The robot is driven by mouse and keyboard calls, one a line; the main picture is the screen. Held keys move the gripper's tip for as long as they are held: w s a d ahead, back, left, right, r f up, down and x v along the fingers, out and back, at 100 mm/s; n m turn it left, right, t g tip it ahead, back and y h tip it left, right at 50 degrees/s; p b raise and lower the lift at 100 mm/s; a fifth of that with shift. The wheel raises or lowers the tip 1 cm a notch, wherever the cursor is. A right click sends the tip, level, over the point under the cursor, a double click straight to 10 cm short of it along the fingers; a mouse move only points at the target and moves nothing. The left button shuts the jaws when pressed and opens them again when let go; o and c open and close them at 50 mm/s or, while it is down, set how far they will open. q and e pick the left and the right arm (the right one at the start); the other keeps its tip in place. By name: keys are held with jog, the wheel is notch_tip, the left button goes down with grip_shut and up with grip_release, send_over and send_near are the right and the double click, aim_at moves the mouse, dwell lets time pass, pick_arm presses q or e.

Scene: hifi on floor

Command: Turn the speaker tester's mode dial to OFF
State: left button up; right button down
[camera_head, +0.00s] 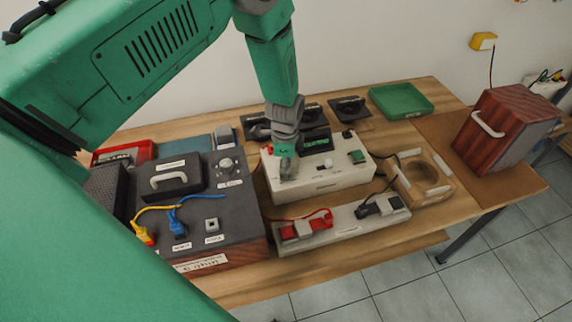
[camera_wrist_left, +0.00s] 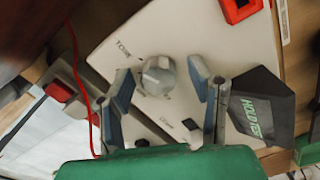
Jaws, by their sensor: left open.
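The speaker tester (camera_head: 335,175) is a white box with a dark display block on top, in the middle of the bench in the head view. It also fills the middle of the left wrist view (camera_wrist_left: 200,40), where the display (camera_wrist_left: 255,108) reads HOLD. The round grey mode dial (camera_wrist_left: 158,75) shows in the wrist view, with small printed labels around it that are too blurred to read fully. My left gripper (camera_head: 286,168) is over the tester's left end and hides the dial in the head view. Its fingers (camera_wrist_left: 161,84) are open, one on either side of the dial; contact cannot be told.
A dark unit (camera_head: 235,222) with a knob and yellow and blue plugs stands left. A pale strip with red and black clips (camera_head: 345,228) lies in front. A wooden ring fixture (camera_head: 440,187), green tray (camera_head: 400,100) and red-brown speaker box (camera_head: 500,130) are right.

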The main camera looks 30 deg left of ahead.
pick_arm(q)
jog(key=shift+a, duration=0.1)
grip_shut()
